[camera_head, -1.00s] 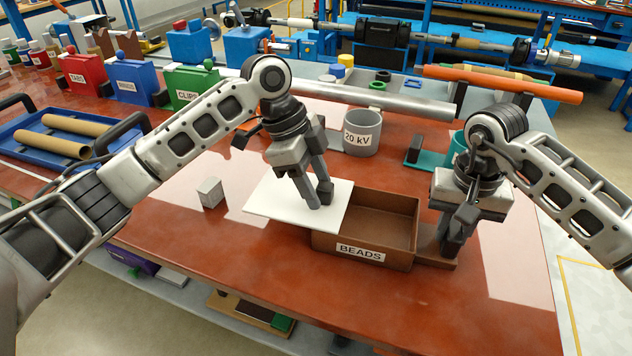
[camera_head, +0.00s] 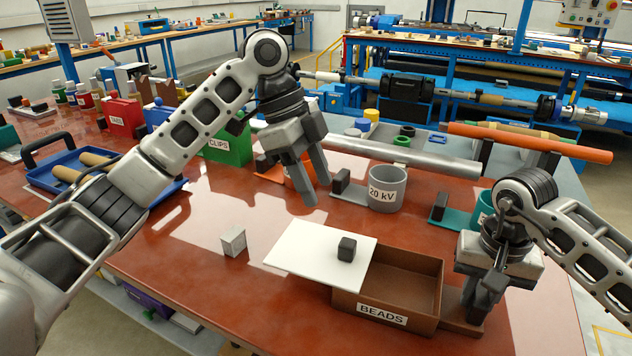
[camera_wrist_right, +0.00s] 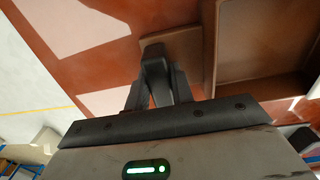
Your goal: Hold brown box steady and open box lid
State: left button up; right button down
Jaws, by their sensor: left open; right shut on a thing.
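The brown box (camera_head: 424,282), labelled BEADS, stands on the red table with its inside partly uncovered. Its white lid (camera_head: 312,250), with a small black knob (camera_head: 347,248), lies slid to the left, still over the box's left part. My right gripper (camera_head: 480,306) is at the box's right end, shut on the brown tab (camera_head: 458,322) there. The right wrist view shows the fingers on this tab (camera_wrist_right: 187,45) beside the box (camera_wrist_right: 265,90). My left gripper (camera_head: 312,192) is open and empty, raised above the table behind the lid.
A small grey block (camera_head: 233,241) stands left of the lid. A grey 20 kV cup (camera_head: 386,188) and a teal holder (camera_head: 455,212) stand behind the box. A blue tray (camera_head: 75,172) with brown tubes is at the left. The table front left is clear.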

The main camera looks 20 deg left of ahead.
jog(key=c, duration=1.1)
grip_release()
